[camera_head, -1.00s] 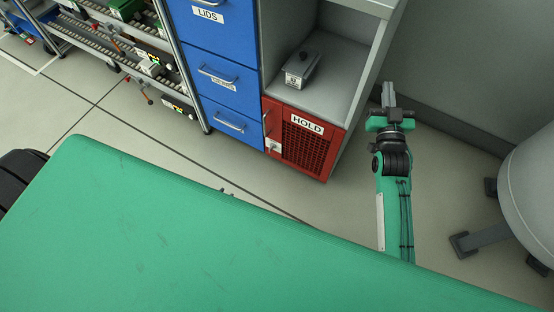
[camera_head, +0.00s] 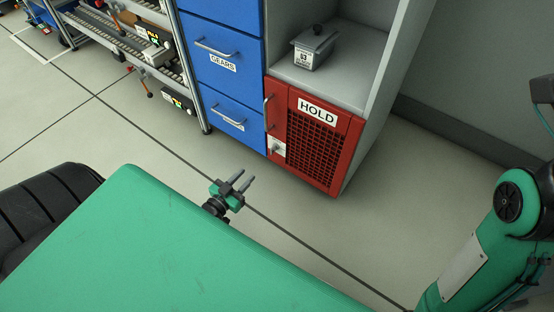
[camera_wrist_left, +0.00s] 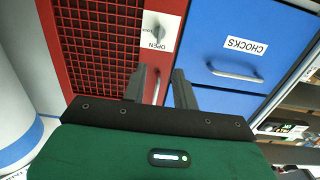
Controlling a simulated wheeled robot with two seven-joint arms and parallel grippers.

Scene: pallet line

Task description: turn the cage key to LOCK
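The red HOLD cage (camera_head: 318,150) is the lower part of a grey cabinet, its mesh door closed. The white lock plate with its key (camera_head: 278,148) is at the door's lower left. The plate shows upside down in the wrist view (camera_wrist_left: 165,25), with OPEN readable; a grey key stands on it, and I cannot tell its exact setting. My left gripper (camera_head: 244,184) is open and empty, in front of the cage and left of the lock. Its fingers (camera_wrist_left: 163,86) are apart, pointing toward the cage front, not touching the key. My right gripper is out of view.
Blue drawers (camera_head: 229,62) stand left of the cage; a drawer handle (camera_wrist_left: 235,72) is near the lock. A lidded grey box (camera_head: 315,47) sits on the shelf above. A white round thing with a blue band (camera_wrist_left: 14,140) is at the wrist view's left. The floor before the cage is clear.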

